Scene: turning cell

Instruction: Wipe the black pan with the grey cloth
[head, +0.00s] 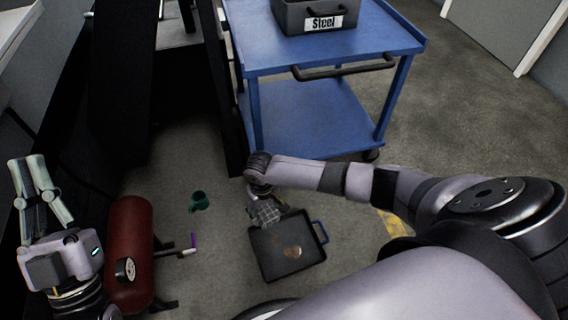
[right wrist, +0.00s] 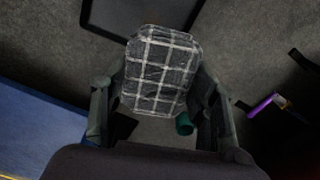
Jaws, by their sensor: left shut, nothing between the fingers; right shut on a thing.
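The black pan (head: 268,262) lies on the floor in the head view, with a brown stain (head: 292,252) on its bottom and a blue handle on its right. Part of it shows at the top of the right wrist view (right wrist: 118,16). My right gripper (head: 262,203) is shut on the grey checked cloth (right wrist: 160,70), which also shows in the head view (head: 269,213) at the pan's far left edge. I cannot tell if the cloth touches the pan.
A blue cart (head: 318,115) with a grey bin labelled Steel (head: 300,14) stands beyond the pan. A green cup (head: 199,201), a purple and white marker-like item (head: 193,241) and a red tank (head: 130,240) are left of the pan. Bare floor surrounds the pan.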

